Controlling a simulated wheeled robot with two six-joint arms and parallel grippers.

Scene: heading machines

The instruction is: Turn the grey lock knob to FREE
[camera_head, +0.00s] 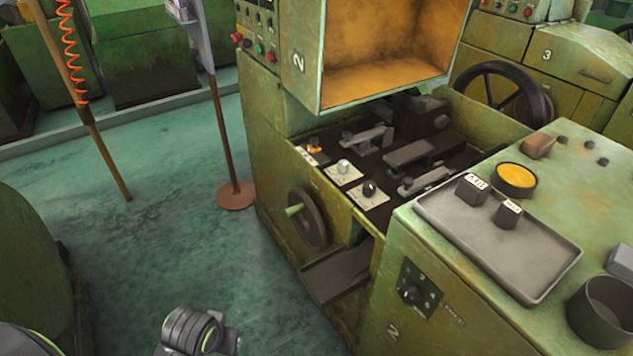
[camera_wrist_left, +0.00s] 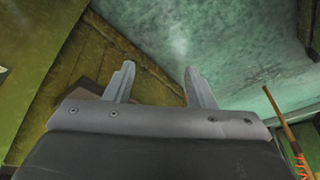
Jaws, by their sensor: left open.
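A light grey knob (camera_head: 344,166) stands on a white plate in the open bed of machine 2 in the head view. An orange knob (camera_head: 314,144) stands behind it to the left, and a black knob (camera_head: 369,188) in front to the right. The plate lettering is too small to read, so I cannot tell the grey knob's setting. My left gripper (camera_wrist_left: 160,80) is open and empty in the left wrist view, above the floor beside a green machine wall, with no knob in that view. My right gripper is not in view.
A handwheel (camera_head: 307,219) and a dark chute (camera_head: 337,271) stick out from the machine's front. A raised hood (camera_head: 312,65) overhangs the bed. A grey tray (camera_head: 470,235) with two dark blocks lies on the right-hand cabinet. A post on a round base (camera_head: 236,196) stands left; floor between is clear.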

